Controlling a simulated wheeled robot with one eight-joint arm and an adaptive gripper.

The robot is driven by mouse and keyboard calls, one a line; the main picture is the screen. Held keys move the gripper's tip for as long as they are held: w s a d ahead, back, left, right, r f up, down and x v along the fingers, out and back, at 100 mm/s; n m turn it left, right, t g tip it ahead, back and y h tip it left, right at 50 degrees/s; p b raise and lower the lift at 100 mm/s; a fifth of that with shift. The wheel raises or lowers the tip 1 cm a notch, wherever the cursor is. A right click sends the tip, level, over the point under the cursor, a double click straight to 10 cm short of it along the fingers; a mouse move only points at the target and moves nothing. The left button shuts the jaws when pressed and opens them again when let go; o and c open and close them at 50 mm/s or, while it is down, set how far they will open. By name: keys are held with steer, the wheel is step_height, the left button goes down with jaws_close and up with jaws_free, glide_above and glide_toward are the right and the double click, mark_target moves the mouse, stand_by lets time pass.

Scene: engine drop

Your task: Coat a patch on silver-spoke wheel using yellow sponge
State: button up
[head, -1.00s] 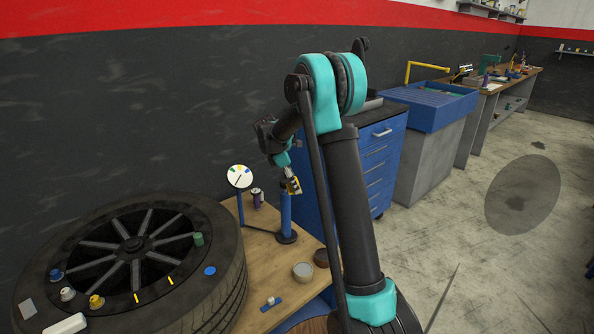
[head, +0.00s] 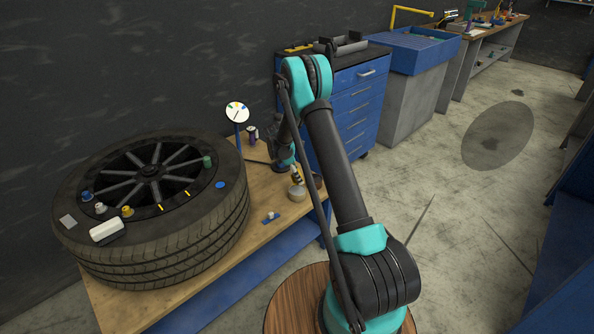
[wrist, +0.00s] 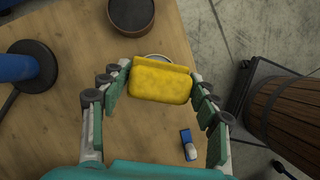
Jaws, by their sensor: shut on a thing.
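The silver-spoke wheel (head: 122,187) lies flat in its tire (head: 215,215) on the wooden bench at the left of the head view. My gripper (wrist: 160,84) is shut on the yellow sponge (wrist: 160,84), which sits crosswise between the fingers in the wrist view. In the head view my gripper (head: 296,174) is at the bench's right end, well away from the wheel. The sponge is over a pale round dish (head: 297,195). In the wrist view it hides most of that dish; I cannot tell whether they touch.
A dark brown round dish (wrist: 131,14) stands just beyond the pale one. A round gauge (head: 237,112) rises behind the tire. A small blue piece with a white cap (head: 270,217) lies on the bench. Several caps and a white block (head: 106,229) rest on the wheel and tire.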

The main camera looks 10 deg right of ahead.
mark_target(292, 178)
steer(key=shift+f, duration=2.6)
steer(key=shift+f, duration=0.55)
steer(key=shift+r, duration=3.5)
steer(key=shift+w, duration=0.1)
steer(key=shift+w+a+f+t+y, duration=0.1)
steer(key=shift+w+a+t+y, duration=0.2)
steer(key=shift+w+a+y, duration=0.35)
steer(key=shift+w+a+t+y, duration=0.3)
steer(key=shift+w+a+y, duration=0.1)
steer(key=shift+w+y, duration=0.35)
steer(key=shift+s+a+x, duration=0.1)
steer(key=shift+x, duration=0.7)
steer(key=shift+s+a+x, duration=0.1)
steer(key=shift+a+x, duration=0.05)
steer(key=shift+x, duration=0.6)
steer(key=shift+s+a+x, duration=0.1)
steer(key=shift+s+x, duration=0.05)
steer(key=shift+x, duration=0.65)
steer(key=shift+f, duration=0.6)
